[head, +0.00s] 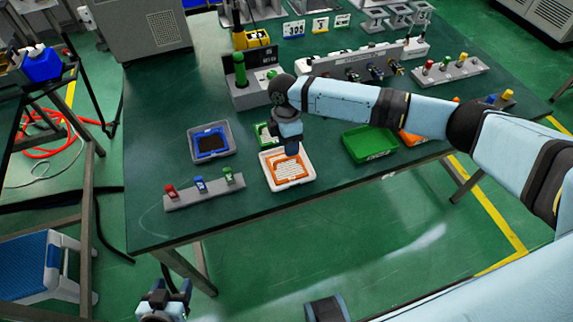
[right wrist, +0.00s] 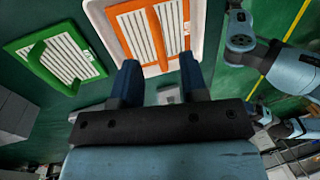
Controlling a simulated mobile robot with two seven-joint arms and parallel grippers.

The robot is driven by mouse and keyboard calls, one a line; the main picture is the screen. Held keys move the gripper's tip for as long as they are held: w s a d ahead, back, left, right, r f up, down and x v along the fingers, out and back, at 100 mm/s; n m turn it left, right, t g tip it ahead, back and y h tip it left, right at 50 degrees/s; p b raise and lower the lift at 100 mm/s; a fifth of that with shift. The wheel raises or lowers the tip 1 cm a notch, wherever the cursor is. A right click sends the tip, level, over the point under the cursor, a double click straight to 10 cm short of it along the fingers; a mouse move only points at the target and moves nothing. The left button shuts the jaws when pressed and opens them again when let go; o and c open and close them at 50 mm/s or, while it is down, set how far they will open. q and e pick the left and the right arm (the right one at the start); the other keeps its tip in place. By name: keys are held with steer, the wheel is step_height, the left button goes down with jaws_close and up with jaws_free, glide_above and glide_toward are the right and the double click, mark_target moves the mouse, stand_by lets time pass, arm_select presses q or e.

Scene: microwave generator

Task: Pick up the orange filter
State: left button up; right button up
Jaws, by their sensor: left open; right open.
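The orange filter (head: 290,173) is a square orange frame with a white pleated face, lying in a white tray (head: 267,181) near the table's front edge. In the right wrist view the orange filter (right wrist: 178,22) fills the top middle, with an orange bar across its face. My right gripper (head: 291,150) points down at the filter's back edge in the head view. It is open and empty, its two blue fingers (right wrist: 159,75) apart with the orange bar showing ahead between them. My left gripper (head: 168,290) is open and empty, low at the bottom left, off the table.
A green filter (right wrist: 56,56) lies beside the tray, partly hidden behind my right gripper in the head view. A blue filter in a grey tray (head: 228,134), a rack of small coloured parts (head: 203,191) and a green bin (head: 369,143) stand nearby. The front right tabletop is clear.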

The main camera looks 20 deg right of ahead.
mark_target(288, 159)
steer(key=f, duration=0.3)
steer(key=s+f, duration=0.1)
steer(key=f, duration=0.1)
steer(key=shift+a+f, duration=0.25)
steer(key=shift+c, duration=0.4)
jaws_close()
